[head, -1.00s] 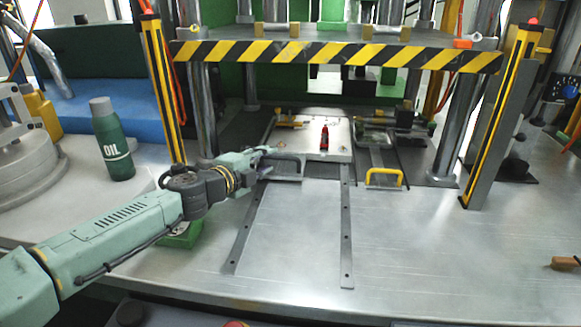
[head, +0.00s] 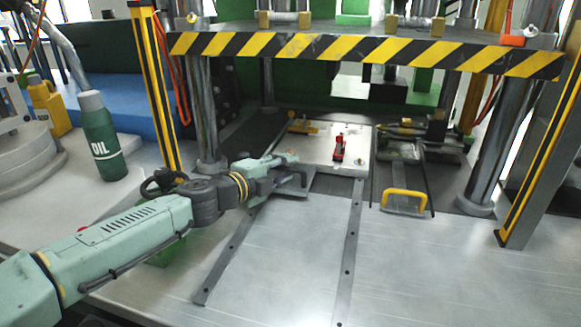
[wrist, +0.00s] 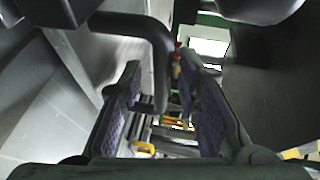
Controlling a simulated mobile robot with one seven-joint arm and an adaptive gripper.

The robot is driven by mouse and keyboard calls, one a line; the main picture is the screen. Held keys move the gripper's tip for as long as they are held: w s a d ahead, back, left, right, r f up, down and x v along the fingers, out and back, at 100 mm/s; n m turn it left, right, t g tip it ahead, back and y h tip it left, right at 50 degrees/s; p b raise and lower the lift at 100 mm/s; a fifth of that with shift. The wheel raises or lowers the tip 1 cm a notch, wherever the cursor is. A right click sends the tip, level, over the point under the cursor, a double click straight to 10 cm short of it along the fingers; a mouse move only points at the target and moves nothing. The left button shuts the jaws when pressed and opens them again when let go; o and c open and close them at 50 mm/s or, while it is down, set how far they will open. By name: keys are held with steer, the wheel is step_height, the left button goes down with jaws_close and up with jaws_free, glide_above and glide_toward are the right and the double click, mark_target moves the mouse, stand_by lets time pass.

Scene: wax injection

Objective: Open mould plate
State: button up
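The mould plate (head: 316,143) is a pale metal slab lying flat between the press columns, with a red clamp (head: 338,150) and a yellow part (head: 302,127) on top. A dark bent handle (head: 302,177) stands at its front left; whether the two are joined is hidden. My gripper (head: 286,162) is at this handle, coming from the left. In the wrist view my gripper (wrist: 165,105) is open, and the dark handle (wrist: 160,60) reaches down between its two padded fingers. I cannot tell whether either finger touches it.
A striped press platen (head: 360,50) hangs above the plate. A yellow-handled tray (head: 403,202) lies to the right. Two dark rails (head: 348,250) run forward over clear metal table. A green oil bottle (head: 103,137) stands at left. A yellow-striped post (head: 157,100) stands behind my arm.

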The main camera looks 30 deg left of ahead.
jaws_close()
stand_by(0.4)
stand_by(0.5)
